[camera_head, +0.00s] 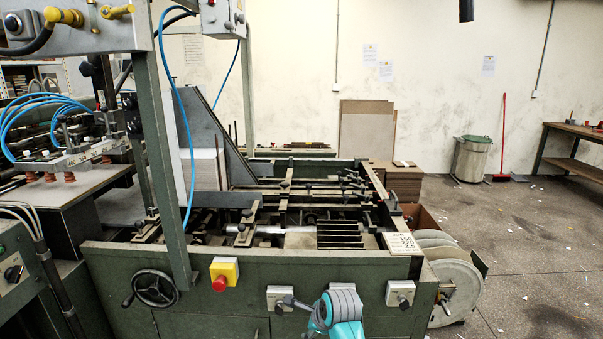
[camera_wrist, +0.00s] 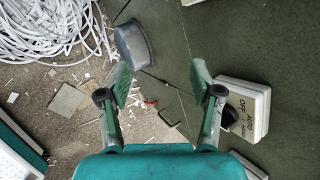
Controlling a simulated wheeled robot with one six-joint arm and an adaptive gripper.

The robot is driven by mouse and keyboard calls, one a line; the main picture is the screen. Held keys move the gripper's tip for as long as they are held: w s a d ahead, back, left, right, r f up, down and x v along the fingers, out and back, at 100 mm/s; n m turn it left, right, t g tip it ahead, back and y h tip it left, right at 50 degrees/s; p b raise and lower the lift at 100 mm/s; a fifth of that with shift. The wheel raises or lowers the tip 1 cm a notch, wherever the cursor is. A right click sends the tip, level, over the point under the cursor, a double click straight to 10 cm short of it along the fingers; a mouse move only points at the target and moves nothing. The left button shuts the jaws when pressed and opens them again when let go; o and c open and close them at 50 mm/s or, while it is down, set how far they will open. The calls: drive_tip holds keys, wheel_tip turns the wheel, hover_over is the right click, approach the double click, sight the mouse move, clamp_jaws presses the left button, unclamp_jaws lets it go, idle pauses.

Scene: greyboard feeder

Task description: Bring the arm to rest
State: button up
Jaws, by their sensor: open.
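In the wrist view my gripper (camera_wrist: 160,80) has its two green-lined fingers spread apart, with nothing between them. The fingers are in front of the dark green machine panel (camera_wrist: 165,20) and the littered floor. A white switch box (camera_wrist: 256,98) marked AUTO and OFF is just right of the right finger; I cannot tell the exact gap. In the head view a teal and grey part of my arm (camera_head: 344,312) shows at the bottom centre, in front of the machine's front panel (camera_head: 330,268). The fingers cannot be made out there.
The green feeder machine (camera_head: 120,262) fills the left and centre, with a handwheel (camera_head: 155,288), a red stop button (camera_head: 221,282) and another switch box (camera_head: 400,293). Large reels (camera_head: 455,290) stand at its right end. The floor (camera_head: 540,240) at right is open, with scraps.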

drive_tip(key=s+d+f+n+t, duration=0.1)
drive_tip(key=s+d+f+n, duration=0.15)
drive_tip(key=s+f, duration=0.5)
drive_tip(key=s+d+f+n+t, duration=0.1)
drive_tip(key=s+d+f+n, duration=0.15)
drive_tip(key=s, duration=0.45)
drive_tip(key=s+d+f+n+t+h, duration=0.1)
drive_tip(key=s+d+f+n, duration=0.2)
drive_tip(key=s, duration=0.5)
drive_tip(key=s+d+f+n+t, duration=0.1)
drive_tip(key=s+d+f, duration=0.2)
drive_tip(key=s+f, duration=0.3)
drive_tip(key=s+d+r+n+t+h, duration=0.1)
drive_tip(key=s+d+r+n, duration=0.2)
drive_tip(key=s, duration=0.7)
drive_tip(key=s+d+r+n+t, duration=0.1)
drive_tip(key=s+r+n, duration=0.3)
drive_tip(key=s, duration=0.6)
drive_tip(key=s+r+n+t+h, duration=0.1)
drive_tip(key=s+r+n, duration=0.3)
drive_tip(key=s+r, duration=0.8)
wheel_tip(320, 180, up, 3)
drive_tip(key=shift+d+r+n+t, duration=0.2)
drive_tip(key=shift+d+n+t, duration=0.2)
drive_tip(key=shift+t, duration=0.3)
